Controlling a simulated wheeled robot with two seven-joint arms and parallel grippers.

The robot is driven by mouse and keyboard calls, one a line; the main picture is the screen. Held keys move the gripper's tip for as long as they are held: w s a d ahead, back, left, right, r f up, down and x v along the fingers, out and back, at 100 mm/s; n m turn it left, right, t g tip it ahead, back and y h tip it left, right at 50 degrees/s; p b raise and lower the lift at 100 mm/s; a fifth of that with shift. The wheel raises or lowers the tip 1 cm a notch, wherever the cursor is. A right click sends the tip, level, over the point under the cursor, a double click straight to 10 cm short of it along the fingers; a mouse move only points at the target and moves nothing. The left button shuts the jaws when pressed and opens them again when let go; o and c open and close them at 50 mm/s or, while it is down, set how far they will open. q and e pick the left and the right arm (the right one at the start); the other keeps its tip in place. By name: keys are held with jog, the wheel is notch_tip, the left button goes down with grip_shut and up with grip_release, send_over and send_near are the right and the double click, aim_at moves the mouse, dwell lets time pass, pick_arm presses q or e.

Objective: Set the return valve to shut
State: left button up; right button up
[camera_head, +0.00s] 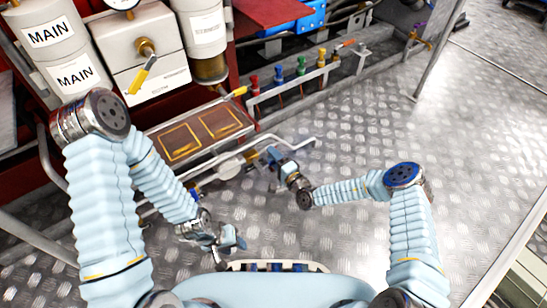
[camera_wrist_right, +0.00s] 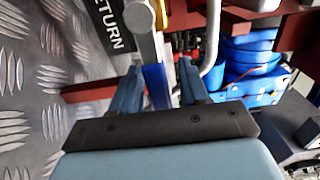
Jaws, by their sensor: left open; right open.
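The return valve (camera_head: 229,168) sits on a pale pipe low over the metal floor, left of my right gripper (camera_head: 268,159) in the head view. The right wrist view shows the RETURN label (camera_wrist_right: 108,22) and a lever with a blue grip (camera_wrist_right: 157,86). My right gripper (camera_wrist_right: 158,88) is open, with the blue grip between its fingers; I cannot tell whether either finger touches it. The valve's connection to the lever is partly out of view. My left gripper (camera_head: 232,243) is open and empty above the floor, lower in the head view and away from the valve.
A red machine frame with white MAIN canisters (camera_head: 75,75) and a yellow-handled valve (camera_head: 142,75) stands at the upper left. A brown panel (camera_head: 200,135) lies behind the pipe. Several coloured fittings line a rail (camera_head: 305,78). The textured floor (camera_head: 440,125) is clear at right.

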grip_shut()
pick_arm(q)
jog(key=shift+r, duration=0.1)
